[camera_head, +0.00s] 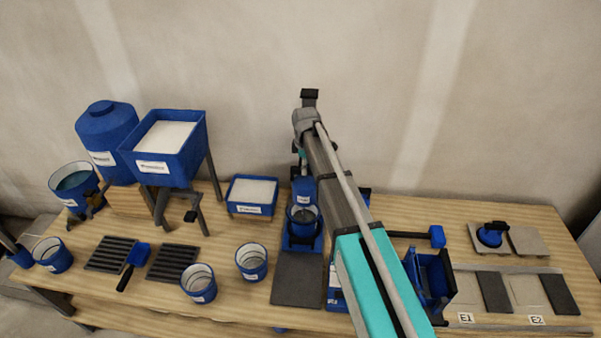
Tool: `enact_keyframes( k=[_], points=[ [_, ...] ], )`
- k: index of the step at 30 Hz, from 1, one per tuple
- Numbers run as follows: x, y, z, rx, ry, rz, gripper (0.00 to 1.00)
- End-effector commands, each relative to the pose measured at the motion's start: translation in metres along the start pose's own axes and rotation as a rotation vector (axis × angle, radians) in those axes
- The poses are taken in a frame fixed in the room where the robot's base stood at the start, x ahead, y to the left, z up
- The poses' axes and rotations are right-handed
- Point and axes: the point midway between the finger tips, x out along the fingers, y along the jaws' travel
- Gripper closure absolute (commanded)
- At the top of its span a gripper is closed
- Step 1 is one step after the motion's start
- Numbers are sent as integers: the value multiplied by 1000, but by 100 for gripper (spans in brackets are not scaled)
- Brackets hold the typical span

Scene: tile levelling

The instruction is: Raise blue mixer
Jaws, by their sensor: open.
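The blue mixer (303,190) stands at the middle of the table, its blue head down over a blue bucket (303,222) with grey contents. My arm reaches in from the lower right, and its wrist is above and behind the mixer head. My gripper (301,165) is open, small and dark, just above the mixer head and partly hidden by the arm. I cannot tell whether it touches the mixer.
A dark mat (298,280) lies in front of the mixer. Blue buckets (252,262), a white-filled tray (252,195) and a blue hopper (165,150) stand to the left. At right are a blue box (432,275), a blue-handled tool (491,235) and several tiles (494,292).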

Motion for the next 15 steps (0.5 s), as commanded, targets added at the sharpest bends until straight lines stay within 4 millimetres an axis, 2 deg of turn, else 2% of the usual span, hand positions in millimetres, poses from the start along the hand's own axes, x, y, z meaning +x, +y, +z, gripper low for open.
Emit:
enact_keyframes(
  k=[4, 15],
  points=[
    [9, 0, 0, 0, 0, 0, 34],
    [11, 0, 0, 0, 0, 0, 34]
  ],
)
